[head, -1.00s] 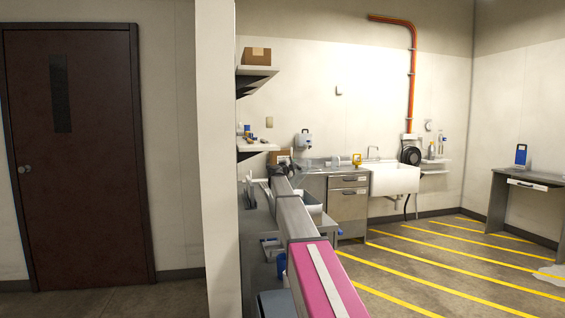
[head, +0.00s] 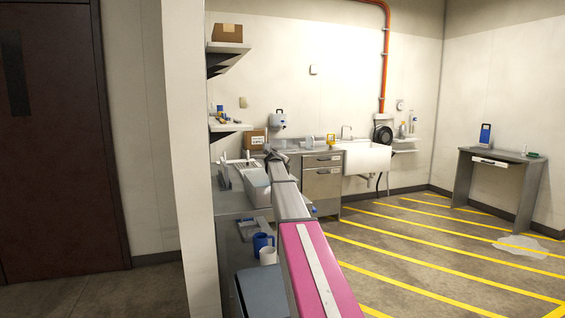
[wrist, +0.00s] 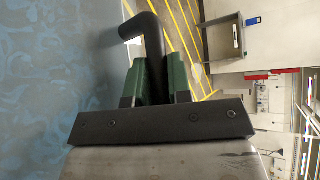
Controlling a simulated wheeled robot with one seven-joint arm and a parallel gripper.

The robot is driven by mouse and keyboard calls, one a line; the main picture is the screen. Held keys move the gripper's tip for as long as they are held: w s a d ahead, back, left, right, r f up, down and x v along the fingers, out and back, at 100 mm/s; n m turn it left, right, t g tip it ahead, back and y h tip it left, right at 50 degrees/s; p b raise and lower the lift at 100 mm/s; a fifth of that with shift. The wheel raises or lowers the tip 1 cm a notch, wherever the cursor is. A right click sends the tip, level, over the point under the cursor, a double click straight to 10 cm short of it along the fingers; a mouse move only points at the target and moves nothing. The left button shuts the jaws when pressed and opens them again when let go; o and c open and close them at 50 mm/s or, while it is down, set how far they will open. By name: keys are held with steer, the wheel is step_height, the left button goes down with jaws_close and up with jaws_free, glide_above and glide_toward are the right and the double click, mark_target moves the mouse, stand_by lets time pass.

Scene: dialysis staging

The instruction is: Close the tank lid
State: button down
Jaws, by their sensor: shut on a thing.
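In the wrist view, my gripper (wrist: 157,68) is shut, its two green-padded fingers on either side of a black bent bar (wrist: 152,38). The bar rises between the pads and bends left at its far end. Whether this bar is the lid's handle cannot be told. A blue patterned surface (wrist: 50,80) fills the left of the wrist view; what it belongs to is unclear. In the head view, a light grey box (head: 256,186) stands on the counter left of my arm, and I cannot tell whether it is the tank. My gripper is not clear there.
A blue mug (head: 261,243) and a white mug (head: 268,257) stand close left of my arm. A drawer cabinet (head: 321,183) and white sink (head: 366,158) are at the back. A side table (head: 500,158) is at right. The yellow-striped floor (head: 430,250) is mostly open.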

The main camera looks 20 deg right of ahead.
steer(key=shift+d+f, duration=0.15)
steer(key=shift+f, duration=0.3)
steer(key=c, duration=1.3)
jaws_free()
steer(key=shift+c, duration=0.2)
steer(key=v, duration=1.1)
steer(key=shift+d+r, duration=0.15)
